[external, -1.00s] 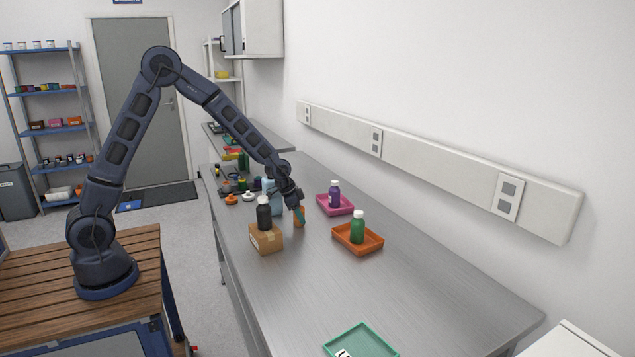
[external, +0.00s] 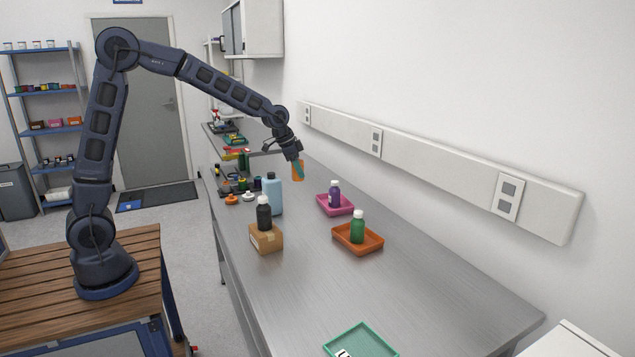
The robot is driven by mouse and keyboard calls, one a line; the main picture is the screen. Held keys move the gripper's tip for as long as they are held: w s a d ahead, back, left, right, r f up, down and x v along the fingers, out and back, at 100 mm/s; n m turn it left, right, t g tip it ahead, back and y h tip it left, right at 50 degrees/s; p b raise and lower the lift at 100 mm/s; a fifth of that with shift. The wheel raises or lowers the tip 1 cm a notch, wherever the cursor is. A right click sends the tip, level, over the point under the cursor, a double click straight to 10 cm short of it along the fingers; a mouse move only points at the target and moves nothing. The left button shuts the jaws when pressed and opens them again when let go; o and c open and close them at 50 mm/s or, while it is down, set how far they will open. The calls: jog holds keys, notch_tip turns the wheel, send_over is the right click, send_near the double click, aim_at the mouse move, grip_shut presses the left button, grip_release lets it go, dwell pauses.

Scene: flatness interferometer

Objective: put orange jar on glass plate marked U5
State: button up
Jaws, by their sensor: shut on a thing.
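My gripper (external: 294,158) is shut on the orange jar (external: 298,172) and holds it in the air above the far part of the metal bench. The gripper's fingers partly cover the jar.
A black bottle (external: 264,213) stands on a cardboard box (external: 266,239), with a light blue bottle (external: 273,195) behind. A green bottle (external: 357,227) is in an orange tray (external: 345,244), a purple bottle (external: 335,194) in a pink tray (external: 348,206). The bench's front right (external: 450,295) is clear.

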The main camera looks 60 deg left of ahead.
jog(key=shift+r, duration=0.35)
jog(key=shift+w+d, duration=0.1)
jog(key=shift+d, duration=0.25)
jog(key=w+d+m+h, duration=0.1)
jog(key=w+d+m, duration=0.15)
jog(key=d, duration=1.25)
jog(key=m+g+h, duration=0.2)
jog(key=m+g, duration=0.2)
jog(key=m, duration=0.5)
send_over(368, 357)
jog(key=a, duration=0.2)
notch_tip(368, 357, down, 19)
jog(key=shift+s+r, duration=0.15)
